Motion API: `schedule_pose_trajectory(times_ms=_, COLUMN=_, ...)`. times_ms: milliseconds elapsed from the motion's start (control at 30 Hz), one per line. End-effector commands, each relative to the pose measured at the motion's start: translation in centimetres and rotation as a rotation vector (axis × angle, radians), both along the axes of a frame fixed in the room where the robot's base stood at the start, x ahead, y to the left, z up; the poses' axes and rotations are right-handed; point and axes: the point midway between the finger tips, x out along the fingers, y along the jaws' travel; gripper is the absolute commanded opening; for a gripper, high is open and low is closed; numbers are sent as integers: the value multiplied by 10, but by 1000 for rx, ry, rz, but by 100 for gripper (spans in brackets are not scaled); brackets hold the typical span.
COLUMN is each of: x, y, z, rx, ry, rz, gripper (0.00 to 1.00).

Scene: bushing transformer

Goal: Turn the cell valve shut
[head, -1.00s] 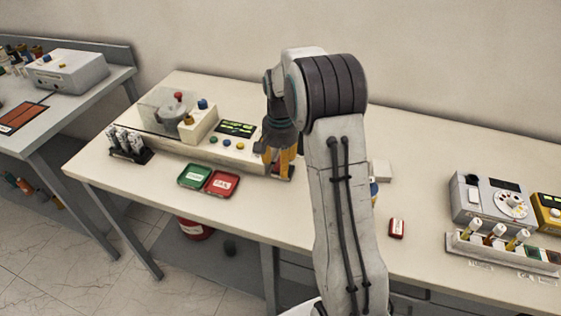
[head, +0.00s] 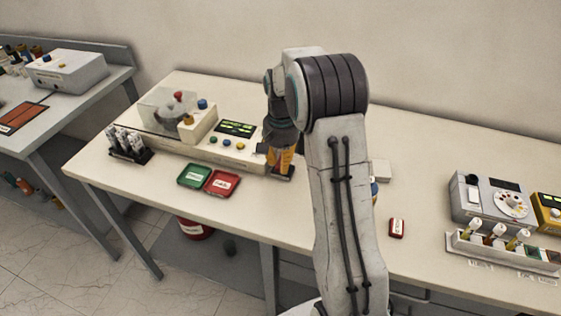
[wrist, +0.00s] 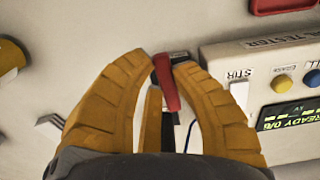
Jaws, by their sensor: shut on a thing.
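The red lever of the cell valve (wrist: 167,84) stands between my fingertips in the wrist view. My gripper (wrist: 162,68) is shut on this lever, with a yellow finger on each side of it. In the head view my gripper (head: 280,160) points down at the right end of the tester (head: 225,147), and it hides the lever there. A dark base (head: 286,174) shows just below the fingers. The tester's panel (wrist: 270,85) lies to the right in the wrist view, with a lit display reading READY 0/6.
A green tray (head: 195,175) and a red tray (head: 222,184) lie in front of the tester. A vial rack (head: 128,147) stands at the left. A grey instrument (head: 492,203) and a tube rack (head: 497,246) are far right.

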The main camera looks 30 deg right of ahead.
Motion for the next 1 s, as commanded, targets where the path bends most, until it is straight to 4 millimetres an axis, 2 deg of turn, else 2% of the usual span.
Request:
schedule_pose_trajectory(times_ms=267, x=-4, y=-8, z=-1, rx=0, ry=1, rz=203, gripper=0)
schedule_pose_trajectory(times_ms=1000, x=-6, y=-34, z=-1, rx=3, ry=4, rz=907, gripper=0)
